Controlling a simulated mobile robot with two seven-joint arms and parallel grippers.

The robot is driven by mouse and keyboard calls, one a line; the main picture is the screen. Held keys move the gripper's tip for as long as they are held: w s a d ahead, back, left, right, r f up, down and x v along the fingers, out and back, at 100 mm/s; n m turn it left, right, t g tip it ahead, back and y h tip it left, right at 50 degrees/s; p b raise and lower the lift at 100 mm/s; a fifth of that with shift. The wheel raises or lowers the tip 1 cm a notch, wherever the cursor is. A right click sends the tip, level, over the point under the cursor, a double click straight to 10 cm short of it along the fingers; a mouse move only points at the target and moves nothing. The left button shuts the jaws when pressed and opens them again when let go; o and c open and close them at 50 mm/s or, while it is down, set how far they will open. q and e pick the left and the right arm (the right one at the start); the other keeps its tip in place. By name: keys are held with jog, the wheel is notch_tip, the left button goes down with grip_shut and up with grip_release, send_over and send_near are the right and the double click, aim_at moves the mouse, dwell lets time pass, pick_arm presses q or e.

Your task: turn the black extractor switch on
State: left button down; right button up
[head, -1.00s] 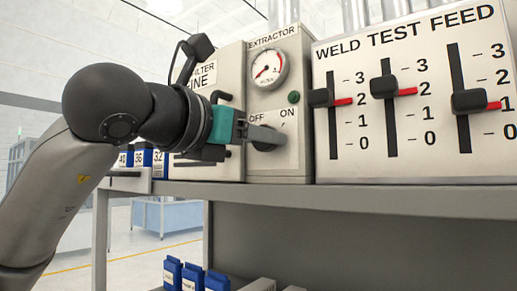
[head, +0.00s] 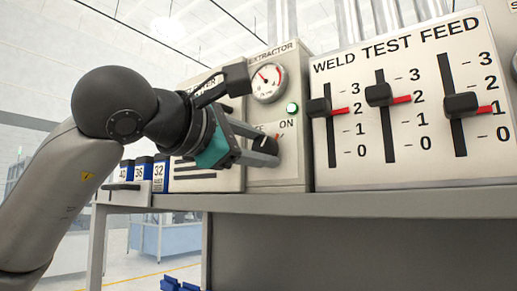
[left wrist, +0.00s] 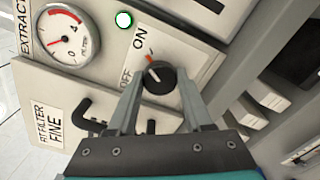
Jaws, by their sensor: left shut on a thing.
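The black extractor switch (left wrist: 158,78) is a round knob on the extractor panel (head: 262,176). Its red mark points toward the ON label in the left wrist view. My left gripper (left wrist: 158,92) is shut on the knob, one finger on each side. In the head view the left gripper (head: 264,152) hides most of the knob and part of the OFF label. The lamp (head: 293,108) above ON glows green-white. The gauge (head: 267,83) needle points up and left. My right gripper is not in view.
The weld test feed panel (head: 400,165) with three sliders stands close on the right. A filter panel (head: 215,177) with a dark handle is on the left. Blue-labelled boxes (head: 160,174) stand farther left on the shelf (head: 400,200).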

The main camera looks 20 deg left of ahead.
pick_arm(q)
jog(key=shift+m, duration=1.4)
jog(key=shift+c, duration=1.5)
grip_release()
jog(key=shift+s, duration=0.1)
jog(key=b+v, duration=0.4)
jog(key=v, duration=1.1)
